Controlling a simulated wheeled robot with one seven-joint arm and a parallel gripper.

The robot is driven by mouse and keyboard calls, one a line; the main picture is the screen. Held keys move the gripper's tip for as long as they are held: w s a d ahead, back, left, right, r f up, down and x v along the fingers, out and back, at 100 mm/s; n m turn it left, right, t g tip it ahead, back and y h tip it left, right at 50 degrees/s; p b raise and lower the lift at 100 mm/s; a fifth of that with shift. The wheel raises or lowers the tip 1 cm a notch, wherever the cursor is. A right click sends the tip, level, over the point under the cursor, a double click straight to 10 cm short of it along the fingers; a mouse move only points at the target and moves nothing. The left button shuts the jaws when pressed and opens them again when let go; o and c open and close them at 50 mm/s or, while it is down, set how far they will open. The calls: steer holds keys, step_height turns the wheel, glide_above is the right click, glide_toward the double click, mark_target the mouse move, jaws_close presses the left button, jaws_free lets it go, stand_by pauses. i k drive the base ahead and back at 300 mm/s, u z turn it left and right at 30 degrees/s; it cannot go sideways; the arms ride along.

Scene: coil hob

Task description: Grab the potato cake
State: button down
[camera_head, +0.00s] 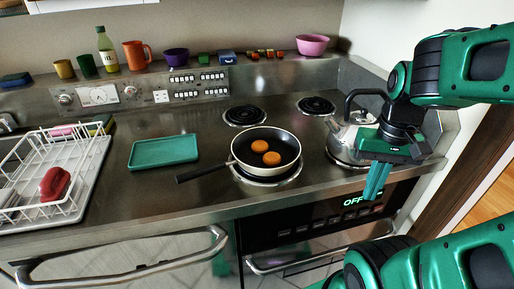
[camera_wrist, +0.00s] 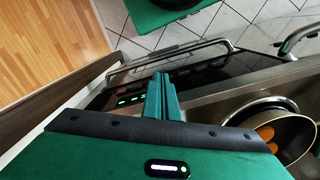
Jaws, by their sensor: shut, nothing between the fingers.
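Two round orange-brown cakes, which look like the potato cakes, lie in a frying pan (camera_head: 240,154). The upper cake (camera_head: 259,146) and the lower cake (camera_head: 271,158) are close together near the pan's middle. The pan sits on the front coil, its dark handle pointing left. My gripper (camera_head: 374,184) is shut and empty, in front of the stove's front edge, right of the pan and pointing down. In the wrist view the shut fingers (camera_wrist: 160,98) are at the middle, and the pan (camera_wrist: 248,113) with part of the cakes (camera_wrist: 265,132) is at the lower right.
A steel kettle (camera_head: 345,138) stands on the right, close behind my gripper. A teal tray (camera_head: 164,151) lies left of the pan. A white dish rack (camera_head: 88,160) holds a red item (camera_head: 55,184). Oven handles (camera_head: 130,272) jut from the front. Bare counter surrounds the tray.

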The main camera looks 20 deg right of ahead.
mark_target(259, 147)
steer(key=z, duration=2.3)
steer(key=k, duration=2.1)
steer(key=u, duration=0.45)
steer(key=i, duration=1)
